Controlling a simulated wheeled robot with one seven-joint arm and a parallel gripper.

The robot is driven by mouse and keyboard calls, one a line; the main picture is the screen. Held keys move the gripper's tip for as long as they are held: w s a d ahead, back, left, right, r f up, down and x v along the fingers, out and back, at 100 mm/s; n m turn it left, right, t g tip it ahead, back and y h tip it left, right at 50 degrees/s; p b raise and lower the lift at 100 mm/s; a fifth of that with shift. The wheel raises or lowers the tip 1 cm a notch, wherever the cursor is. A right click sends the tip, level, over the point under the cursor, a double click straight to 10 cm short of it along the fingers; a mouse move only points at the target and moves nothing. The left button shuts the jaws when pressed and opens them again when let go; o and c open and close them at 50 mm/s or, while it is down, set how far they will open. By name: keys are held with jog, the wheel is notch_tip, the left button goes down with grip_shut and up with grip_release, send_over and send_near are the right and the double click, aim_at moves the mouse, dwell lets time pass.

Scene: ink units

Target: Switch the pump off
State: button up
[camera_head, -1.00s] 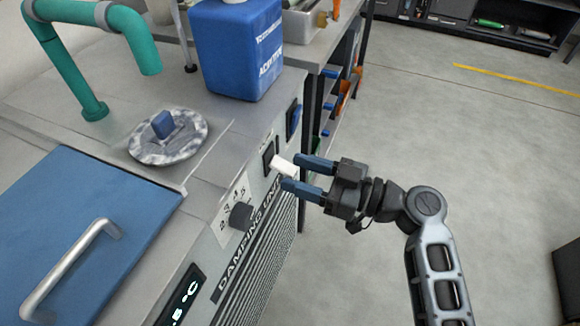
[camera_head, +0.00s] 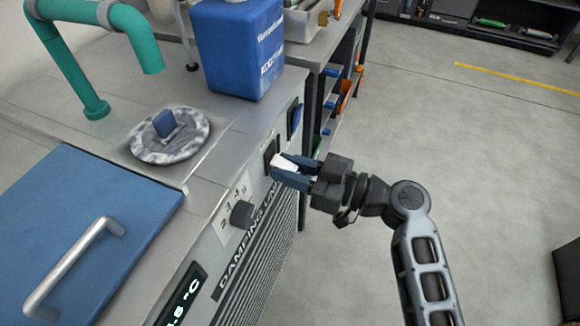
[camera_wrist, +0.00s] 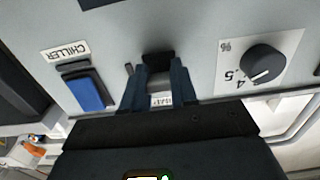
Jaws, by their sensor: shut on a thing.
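A dark switch (camera_head: 270,154) sits on the front panel of the grey damping unit, between a dial and a blue switch. My gripper (camera_head: 281,168) is at the panel just in front of it, shut on a small white piece (camera_head: 287,162). In the wrist view the white piece (camera_wrist: 162,100) shows small lettering that I cannot read, between the two fingers of my gripper (camera_wrist: 160,72). A dark part (camera_wrist: 159,60) shows at the panel just beyond the fingertips. I cannot tell whether the white piece is joined to the switch, or which switch is the pump's.
A blue rocker switch (camera_wrist: 87,91) labelled CHILLER and a numbered dial (camera_wrist: 263,63) flank the fingers. On the unit's top stand a blue container (camera_head: 238,50), a round lid (camera_head: 168,140) and a green pipe (camera_head: 70,65).

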grip_shut()
jog(key=shift+f+b, duration=0.25)
jog(key=shift+b, duration=0.45)
jog(key=shift+f+b, duration=0.2)
jog(key=shift+b, duration=0.95)
jog(key=shift+y+b, duration=0.4)
jog(key=shift+b, duration=0.4)
jog(key=shift+r, duration=0.25)
